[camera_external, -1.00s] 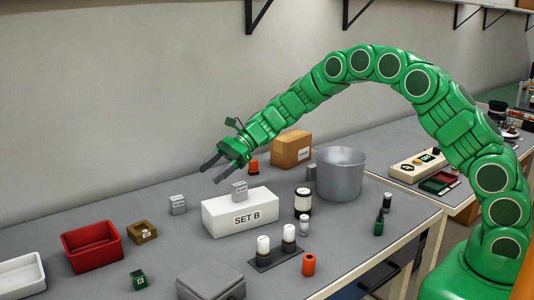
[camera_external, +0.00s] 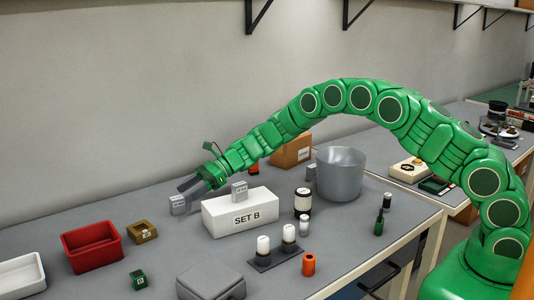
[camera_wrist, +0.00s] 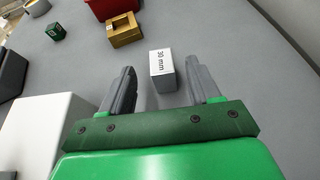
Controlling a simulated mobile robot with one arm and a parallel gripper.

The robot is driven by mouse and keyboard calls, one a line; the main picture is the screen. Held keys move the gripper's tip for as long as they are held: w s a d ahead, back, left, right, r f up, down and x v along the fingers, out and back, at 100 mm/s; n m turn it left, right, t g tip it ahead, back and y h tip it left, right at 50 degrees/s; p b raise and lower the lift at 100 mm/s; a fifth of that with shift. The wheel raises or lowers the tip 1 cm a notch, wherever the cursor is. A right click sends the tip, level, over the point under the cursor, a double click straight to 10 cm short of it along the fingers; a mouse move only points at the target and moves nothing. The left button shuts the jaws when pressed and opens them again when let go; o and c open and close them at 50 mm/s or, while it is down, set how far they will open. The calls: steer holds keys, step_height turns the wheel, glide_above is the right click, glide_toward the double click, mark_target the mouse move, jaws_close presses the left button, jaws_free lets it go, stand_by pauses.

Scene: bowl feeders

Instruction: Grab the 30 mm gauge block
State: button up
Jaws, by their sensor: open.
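The 30 mm gauge block (camera_wrist: 162,70) is a small grey block with "30 mm" on its pale face. In the wrist view it lies just ahead of my gripper (camera_wrist: 160,76), roughly between the lines of the two fingers. In the external view the block (camera_external: 178,206) stands on the bench left of the white SET B box. My gripper (camera_external: 186,190) is open and empty, above and close to the block. The fingertips partly overlap the block in that view, so I cannot tell whether they touch it.
The white SET B box (camera_external: 240,218) stands right of the block with another grey block (camera_external: 239,187) on top. A tan box (camera_external: 142,232) and a red bin (camera_external: 92,254) are to the left. A third grey block (camera_external: 311,173) stands by the metal pot (camera_external: 341,175).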

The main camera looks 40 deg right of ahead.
mark_target(181, 197)
steer(key=shift+f+x, duration=0.2)
steer(key=shift+x, duration=2.25)
steer(key=shift+w+d, duration=0.1)
steer(key=shift+d, duration=0.05)
jaws_close()
